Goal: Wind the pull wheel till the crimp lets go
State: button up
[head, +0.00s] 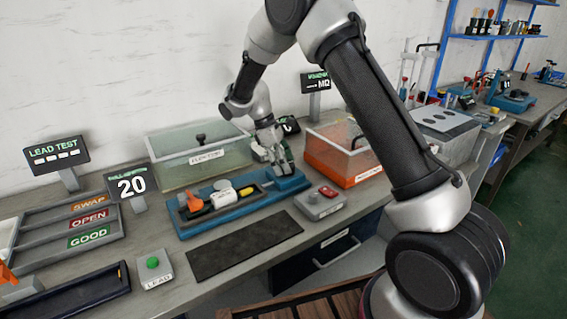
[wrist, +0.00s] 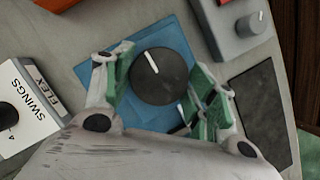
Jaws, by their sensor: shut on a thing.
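The pull wheel (wrist: 160,75) is a dark round knob with a white index line. It sits on the blue end block of the pull rig, seen from above in the wrist view. My gripper (wrist: 160,98) has its green-padded fingers on either side of the wheel and is shut on it. In the head view my gripper (head: 278,163) is over the right end of the blue pull rig (head: 225,222) and mostly hides the wheel. The crimp itself is too small to make out.
A clear lidded tank (head: 200,160) stands behind the rig, an orange bin (head: 342,155) to the right. A display (head: 131,186) reads 20.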

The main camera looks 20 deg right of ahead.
jog(key=m+g+y, duration=0.1)
jog(key=m, duration=0.3)
dwell(0.5)
jog(key=o, duration=1)
jog(key=shift+d, duration=0.1)
jog(key=shift+w, duration=0.1)
jog(key=v, duration=1.2)
jog(key=shift+w, duration=0.1)
jog(key=shift+m, duration=0.3)
